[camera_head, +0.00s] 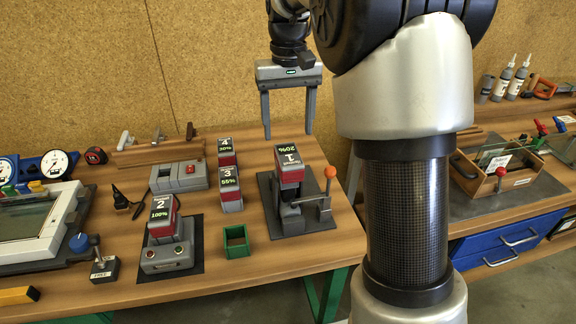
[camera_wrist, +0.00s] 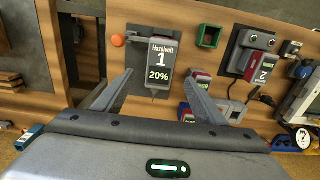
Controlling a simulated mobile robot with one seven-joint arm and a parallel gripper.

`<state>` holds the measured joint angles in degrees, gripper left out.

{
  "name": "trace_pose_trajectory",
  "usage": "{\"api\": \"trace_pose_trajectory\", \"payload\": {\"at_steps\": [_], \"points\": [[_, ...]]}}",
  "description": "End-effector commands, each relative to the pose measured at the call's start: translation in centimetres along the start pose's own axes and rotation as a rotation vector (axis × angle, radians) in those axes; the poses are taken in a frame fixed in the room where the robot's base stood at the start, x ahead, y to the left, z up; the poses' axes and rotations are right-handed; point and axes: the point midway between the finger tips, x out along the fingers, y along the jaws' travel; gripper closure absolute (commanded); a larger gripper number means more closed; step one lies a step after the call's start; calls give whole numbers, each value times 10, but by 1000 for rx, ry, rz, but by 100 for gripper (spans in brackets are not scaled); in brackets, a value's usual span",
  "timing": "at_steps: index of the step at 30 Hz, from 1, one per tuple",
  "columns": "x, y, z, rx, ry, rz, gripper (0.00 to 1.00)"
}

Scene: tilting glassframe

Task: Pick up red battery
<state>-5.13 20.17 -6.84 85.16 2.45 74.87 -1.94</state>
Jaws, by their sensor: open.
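Several red and grey batteries with black number labels are on the workbench. Battery 1 (camera_head: 289,163), labelled 20%, stands upright in a dark fixture with an orange-knobbed lever. It also shows in the wrist view (camera_wrist: 160,52). Battery 2 (camera_head: 160,218), 100%, sits in a grey unit with buttons. Battery 3 (camera_head: 230,188), 55%, and battery 4 (camera_head: 226,152), 30%, stand between them. My gripper (camera_head: 288,135) is open and empty, above and behind battery 1 in the head view. In the wrist view its fingers (camera_wrist: 159,76) point towards battery 1, one on either side, apart from it.
The orange knob (camera_head: 330,172) stands right beside battery 1. An empty green square holder (camera_head: 236,241) is near the front edge. A grey box with a red switch (camera_head: 180,177) lies at the back. A wooden tray (camera_head: 497,172) stands on the right bench, beyond a gap.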

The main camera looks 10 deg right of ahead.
Motion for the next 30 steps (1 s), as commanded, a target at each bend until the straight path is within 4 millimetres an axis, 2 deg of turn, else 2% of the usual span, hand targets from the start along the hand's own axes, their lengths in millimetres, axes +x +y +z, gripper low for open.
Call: {"api": "trace_pose_trajectory", "payload": {"at_steps": [1, 3, 9, 16, 24, 30], "points": [[14, 0, 1, 0, -4, 0, 35], [29, 0, 1, 0, -3, 0, 35], [62, 0, 1, -1, -2, 0, 35], [77, 0, 1, -1, -1, 0, 35], [115, -1, 4, 1, -1, 0, 35], [123, -1, 3, 1, 1, -1, 35]]}}
